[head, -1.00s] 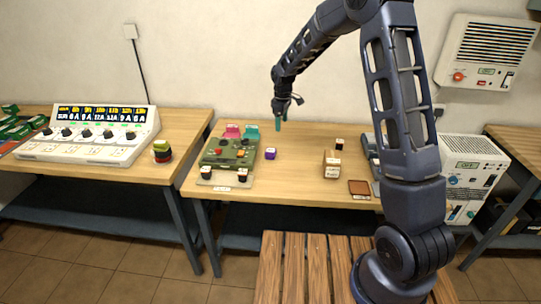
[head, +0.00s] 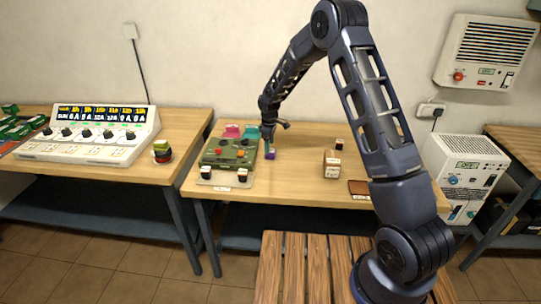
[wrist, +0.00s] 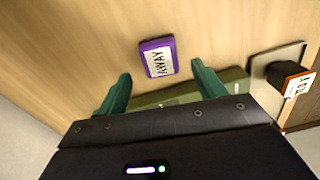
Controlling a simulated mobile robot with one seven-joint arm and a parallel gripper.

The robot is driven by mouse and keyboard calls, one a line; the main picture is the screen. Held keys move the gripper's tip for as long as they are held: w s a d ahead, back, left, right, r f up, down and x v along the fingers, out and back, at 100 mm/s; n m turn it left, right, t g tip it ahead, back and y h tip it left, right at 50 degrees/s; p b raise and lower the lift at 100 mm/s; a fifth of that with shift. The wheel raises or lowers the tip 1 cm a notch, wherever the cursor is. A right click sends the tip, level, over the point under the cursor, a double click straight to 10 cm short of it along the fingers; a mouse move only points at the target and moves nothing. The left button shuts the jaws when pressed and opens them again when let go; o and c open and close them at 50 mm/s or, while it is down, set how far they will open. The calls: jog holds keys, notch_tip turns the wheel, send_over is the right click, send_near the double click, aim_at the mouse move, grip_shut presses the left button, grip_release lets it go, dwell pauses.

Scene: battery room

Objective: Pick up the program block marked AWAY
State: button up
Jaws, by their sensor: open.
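The purple block marked AWAY (wrist: 158,58) lies on the wooden table, its white label facing up in the wrist view. In the head view the AWAY block (head: 271,156) shows just right of the green panel, partly covered by my gripper (head: 268,147). In the wrist view my gripper (wrist: 160,72) is open, with its teal fingers to either side of the block's line. The block shows just beyond the fingertips, and nothing is held between them. The exact height of the fingertips above the block is hard to tell.
The green panel (head: 228,153) with knobs stands close left of the block. A black block with a white label (wrist: 291,82) sits at right in the wrist view. A light wooden block (head: 331,164) stands farther right. The table between is clear.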

aim_at(271, 150)
jog(key=f, duration=0.5)
jog(key=shift+s+d, duration=0.1)
jog(key=shift+d, duration=0.2)
jog(key=c, duration=1.1)
